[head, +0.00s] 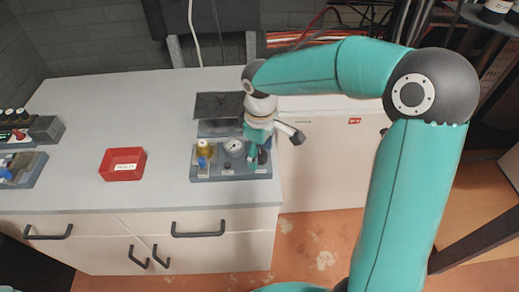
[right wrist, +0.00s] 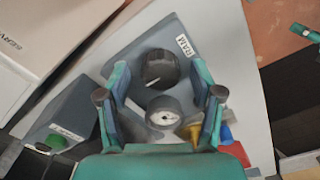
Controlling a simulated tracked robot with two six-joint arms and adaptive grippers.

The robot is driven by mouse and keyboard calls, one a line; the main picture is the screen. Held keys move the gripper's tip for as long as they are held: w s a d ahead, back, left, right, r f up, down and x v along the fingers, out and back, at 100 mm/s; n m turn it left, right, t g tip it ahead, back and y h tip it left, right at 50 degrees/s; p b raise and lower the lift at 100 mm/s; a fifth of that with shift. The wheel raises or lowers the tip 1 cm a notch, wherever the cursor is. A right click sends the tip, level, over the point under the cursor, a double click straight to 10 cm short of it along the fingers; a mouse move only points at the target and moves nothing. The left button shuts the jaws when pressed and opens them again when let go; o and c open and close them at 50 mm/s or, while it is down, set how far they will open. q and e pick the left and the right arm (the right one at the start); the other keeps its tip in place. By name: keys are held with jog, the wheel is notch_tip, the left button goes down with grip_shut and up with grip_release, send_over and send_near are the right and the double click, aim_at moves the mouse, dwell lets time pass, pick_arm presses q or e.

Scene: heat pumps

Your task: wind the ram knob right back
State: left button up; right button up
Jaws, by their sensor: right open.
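The ram knob (right wrist: 158,68) is a round black knob beside a white RAM label (right wrist: 185,45) on a grey panel. A white pointer line on it points to the lower left in the right wrist view. My right gripper (right wrist: 159,78) is open, with one finger on each side of the knob; I cannot tell whether either touches it. In the head view my right gripper (head: 254,158) is over the right end of the grey panel (head: 205,174), largely hiding the knob. My left gripper is not in view.
A pressure gauge (right wrist: 163,115) sits close to the knob; a brass fitting and blue part (head: 202,160) stand at the panel's left. A box with a green button (right wrist: 55,140) is nearby. A red tray (head: 123,164) lies left on the bench, with clear surface around it.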

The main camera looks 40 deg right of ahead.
aim_at(260, 154)
jog(key=shift+r, duration=0.15)
notch_tip(260, 154, up, 12)
jog(key=shift+f, duration=0.2)
dwell(0.5)
